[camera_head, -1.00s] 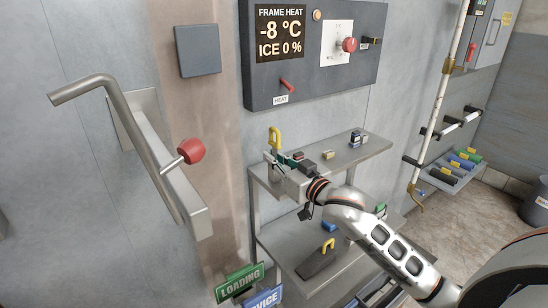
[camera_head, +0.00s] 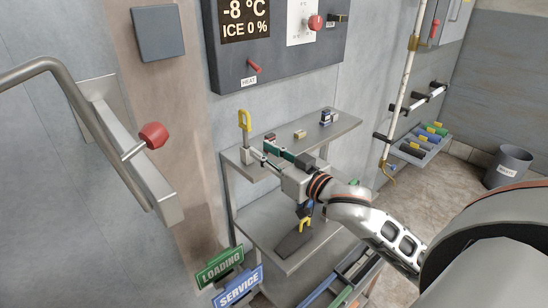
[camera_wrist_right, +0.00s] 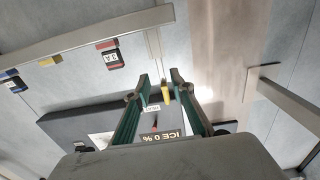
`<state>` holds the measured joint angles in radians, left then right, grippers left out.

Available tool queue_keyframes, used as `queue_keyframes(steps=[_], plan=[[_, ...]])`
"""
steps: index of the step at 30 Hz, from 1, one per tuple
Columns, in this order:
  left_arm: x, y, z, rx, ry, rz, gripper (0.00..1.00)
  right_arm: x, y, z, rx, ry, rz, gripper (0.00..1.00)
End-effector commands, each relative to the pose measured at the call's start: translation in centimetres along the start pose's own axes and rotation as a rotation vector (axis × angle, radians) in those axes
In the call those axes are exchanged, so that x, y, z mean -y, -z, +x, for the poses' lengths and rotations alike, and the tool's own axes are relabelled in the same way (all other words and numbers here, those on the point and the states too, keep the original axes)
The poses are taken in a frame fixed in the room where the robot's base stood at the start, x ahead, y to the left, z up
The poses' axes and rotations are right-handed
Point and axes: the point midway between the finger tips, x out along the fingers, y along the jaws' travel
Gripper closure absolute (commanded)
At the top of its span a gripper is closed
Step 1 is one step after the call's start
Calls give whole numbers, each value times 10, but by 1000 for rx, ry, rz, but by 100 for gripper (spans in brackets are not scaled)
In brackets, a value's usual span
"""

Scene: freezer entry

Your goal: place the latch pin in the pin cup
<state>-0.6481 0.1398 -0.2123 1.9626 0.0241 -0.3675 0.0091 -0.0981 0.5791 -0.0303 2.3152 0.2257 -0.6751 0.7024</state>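A latch pin with a yellow loop handle (camera_head: 244,119) stands upright at the left end of the upper shelf (camera_head: 345,125). A small pale holder (camera_head: 247,155) shows at its foot; how deep the pin sits in it is too small to tell. My right gripper (camera_head: 258,152) is just to the right of the pin, its green fingers pointing at it. In the right wrist view, the fingertips (camera_wrist_right: 161,80) are apart, with the yellow handle (camera_wrist_right: 165,94) seen edge-on between them and clear space on both sides. My left gripper is out of view.
Small blocks (camera_head: 300,134) lie on the upper shelf. Another yellow handle (camera_head: 304,225) shows on a dark wedge on the lower shelf. The control panel (camera_head: 285,60) is above, and the door handle with a red knob (camera_head: 153,135) is at left. LOADING and SERVICE signs (camera_head: 219,266) hang below.

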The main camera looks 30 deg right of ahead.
Motion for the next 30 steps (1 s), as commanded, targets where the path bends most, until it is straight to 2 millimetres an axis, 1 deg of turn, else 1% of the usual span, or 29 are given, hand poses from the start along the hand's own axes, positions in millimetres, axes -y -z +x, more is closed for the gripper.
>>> queue_keyframes(steps=[1, 3, 7, 14, 16, 17, 19, 20, 21, 23, 24, 26, 27, 29, 30], plan=[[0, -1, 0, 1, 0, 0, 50, 1, -1, -8, 3, 1, 0, 76], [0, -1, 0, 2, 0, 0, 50, 0, -1, -17, 2, 0, 0, 76], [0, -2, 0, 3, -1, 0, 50, 0, -1, -29, 1, 0, 0, 76], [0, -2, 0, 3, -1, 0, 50, 0, 0, -37, 0, 1, -1, 76], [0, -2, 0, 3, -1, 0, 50, 1, -8, -37, 12, -1, -1, 76], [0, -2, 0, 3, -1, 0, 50, 1, -16, -37, 23, -2, -3, 76], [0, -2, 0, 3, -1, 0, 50, 4, -46, -39, 65, -6, -8, 76], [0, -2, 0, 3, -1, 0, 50, 6, -64, -41, 91, -7, -12, 76], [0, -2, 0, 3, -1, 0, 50, 11, -93, -45, 131, -8, -19, 76], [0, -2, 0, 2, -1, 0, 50, 21, -142, -55, 199, -4, -34, 76], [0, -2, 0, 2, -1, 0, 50, 30, -176, -65, 247, 1, -48, 76], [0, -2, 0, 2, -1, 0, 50, 48, -225, -83, 318, 14, -66, 76], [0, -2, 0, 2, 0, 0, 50, 61, -256, -97, 362, 26, -81, 76], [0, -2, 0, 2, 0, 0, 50, 82, -295, -119, 421, 46, -99, 76], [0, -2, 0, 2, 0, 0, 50, 95, -318, -134, 456, 61, -110, 76]])
